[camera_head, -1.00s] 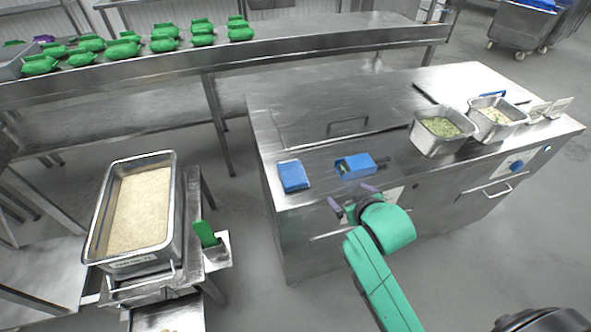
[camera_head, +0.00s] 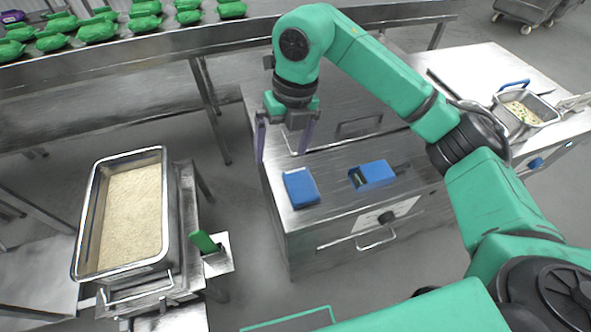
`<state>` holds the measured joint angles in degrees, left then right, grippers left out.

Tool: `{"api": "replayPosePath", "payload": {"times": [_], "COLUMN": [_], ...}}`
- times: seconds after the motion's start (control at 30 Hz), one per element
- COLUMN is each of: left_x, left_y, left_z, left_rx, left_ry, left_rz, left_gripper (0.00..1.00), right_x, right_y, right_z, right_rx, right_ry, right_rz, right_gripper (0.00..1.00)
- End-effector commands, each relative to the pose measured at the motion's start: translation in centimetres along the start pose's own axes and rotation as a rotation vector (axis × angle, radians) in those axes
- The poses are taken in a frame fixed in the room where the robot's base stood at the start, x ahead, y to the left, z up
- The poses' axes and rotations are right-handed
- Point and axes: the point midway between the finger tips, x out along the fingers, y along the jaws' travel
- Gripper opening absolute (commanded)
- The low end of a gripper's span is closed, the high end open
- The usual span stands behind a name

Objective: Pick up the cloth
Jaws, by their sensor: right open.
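A folded blue cloth (camera_head: 300,187) lies flat on the near left corner of the steel counter (camera_head: 330,212). My right gripper (camera_head: 282,156) hangs above the counter's left edge, just behind and to the left of the cloth in the picture. Its two purple fingers point down and are apart, with nothing between them. It appears above the cloth, not touching it. My left gripper is out of the frame.
A blue box-like item (camera_head: 372,175) with a dark end sits right of the cloth. A steel pan of grain (camera_head: 88,255) stands on a stand at left, with a green handle (camera_head: 204,242) beside it. Green bags (camera_head: 97,31) line the back table. A food pan (camera_head: 541,122) is at right.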

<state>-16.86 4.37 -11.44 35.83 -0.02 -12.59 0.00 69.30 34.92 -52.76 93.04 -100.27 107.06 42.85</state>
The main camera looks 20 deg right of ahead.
Motion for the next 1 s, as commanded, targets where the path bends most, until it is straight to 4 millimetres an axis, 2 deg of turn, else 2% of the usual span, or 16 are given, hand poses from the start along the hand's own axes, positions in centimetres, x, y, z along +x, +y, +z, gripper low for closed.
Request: {"api": "replayPosePath", "payload": {"times": [0.03,0.13,0.33,0.4,0.5,0.6,0.77,0.9,1.0], "left_x": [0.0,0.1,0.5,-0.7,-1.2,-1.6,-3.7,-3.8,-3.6], "left_y": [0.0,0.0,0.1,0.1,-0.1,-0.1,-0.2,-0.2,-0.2], "left_z": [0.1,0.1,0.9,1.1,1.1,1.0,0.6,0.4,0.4], "left_rx": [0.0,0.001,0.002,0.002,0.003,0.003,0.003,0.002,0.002], "left_ry": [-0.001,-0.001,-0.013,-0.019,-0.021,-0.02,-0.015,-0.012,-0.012], "left_rz": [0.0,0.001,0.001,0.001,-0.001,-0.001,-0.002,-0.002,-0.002], "left_gripper": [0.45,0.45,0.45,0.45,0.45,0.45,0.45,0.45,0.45], "right_x": [-0.8,-0.9,3.8,5.0,6.8,7.9,10.5,12.7,12.9], "right_y": [-2.0,-4.1,-4.8,-5.1,-5.4,-5.5,-5.8,-6.2,-6.2], "right_z": [0.1,0.0,-0.4,-0.4,-0.4,-0.5,-1.0,-0.9,-0.8], "right_rx": [0.042,0.087,0.087,0.086,0.085,0.084,0.083,0.082,0.081], "right_ry": [0.004,0.019,0.028,0.027,0.024,0.023,0.027,0.021,0.019], "right_rz": [-0.089,-0.177,-0.177,-0.179,-0.177,-0.177,-0.176,-0.177,-0.176], "right_gripper": [1.0,1.0,1.0,1.0,1.0,1.0,1.0,1.0,1.0]}}
